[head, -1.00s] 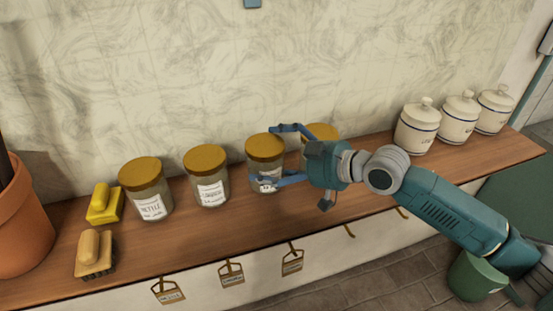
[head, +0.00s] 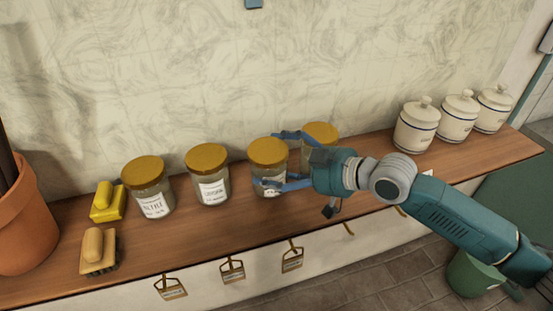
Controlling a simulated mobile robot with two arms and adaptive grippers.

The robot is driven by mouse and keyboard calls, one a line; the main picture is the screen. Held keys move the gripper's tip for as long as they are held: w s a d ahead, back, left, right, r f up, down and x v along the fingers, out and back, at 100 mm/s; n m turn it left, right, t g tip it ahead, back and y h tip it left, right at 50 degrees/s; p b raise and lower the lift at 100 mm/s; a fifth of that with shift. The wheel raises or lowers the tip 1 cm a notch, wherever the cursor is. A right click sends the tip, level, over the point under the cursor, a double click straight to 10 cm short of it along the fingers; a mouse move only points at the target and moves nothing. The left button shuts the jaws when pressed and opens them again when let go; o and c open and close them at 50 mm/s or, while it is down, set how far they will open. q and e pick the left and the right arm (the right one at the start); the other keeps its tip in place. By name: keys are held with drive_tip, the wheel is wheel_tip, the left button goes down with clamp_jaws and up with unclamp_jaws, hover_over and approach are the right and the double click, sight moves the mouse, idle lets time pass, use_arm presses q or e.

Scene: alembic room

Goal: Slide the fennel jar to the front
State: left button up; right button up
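Several glass jars with gold lids stand along the wooden shelf (head: 180,240). The third from the left (head: 267,152) sits between the fingers of my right gripper (head: 267,160). One finger passes behind this jar near its lid and the other crosses the front of its label. Whether both fingers press on it I cannot tell. The label is partly covered and too small to read surely as fennel. The fourth jar (head: 320,133) is partly hidden behind my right gripper. Two other jars, the first (head: 149,188) and second (head: 207,175), stand to the left. My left gripper is out of view.
A yellow sponge (head: 108,203), a brush (head: 98,250) and a terracotta pot (head: 22,225) are at the left. White canisters (head: 415,130) stand at the right. Name tags (head: 232,270) hang on the shelf's front edge. Bare shelf lies in front of the jars.

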drive_tip(key=shift+s+d+f+p, duration=0.15)
drive_tip(key=shift+s+d+p, duration=0.25)
drive_tip(key=shift+s, duration=0.65)
drive_tip(key=shift+s+d+f+p, duration=0.1)
drive_tip(key=shift+s+d+p, duration=0.3)
drive_tip(key=shift+s, duration=0.6)
drive_tip(key=shift+s+d+f+p, duration=0.15)
drive_tip(key=shift+s+p, duration=0.4)
drive_tip(key=shift+s, duration=0.5)
drive_tip(key=o, duration=1.2)
drive_tip(key=shift+w+r, duration=0.1)
drive_tip(key=shift+r, duration=0.1)
drive_tip(key=shift+d+r, duration=0.1)
drive_tip(key=v, duration=1.1)
drive_tip(key=shift+s+d+r, duration=0.15)
drive_tip(key=shift+s+d, duration=0.05)
drive_tip(key=shift+s, duration=0.1)
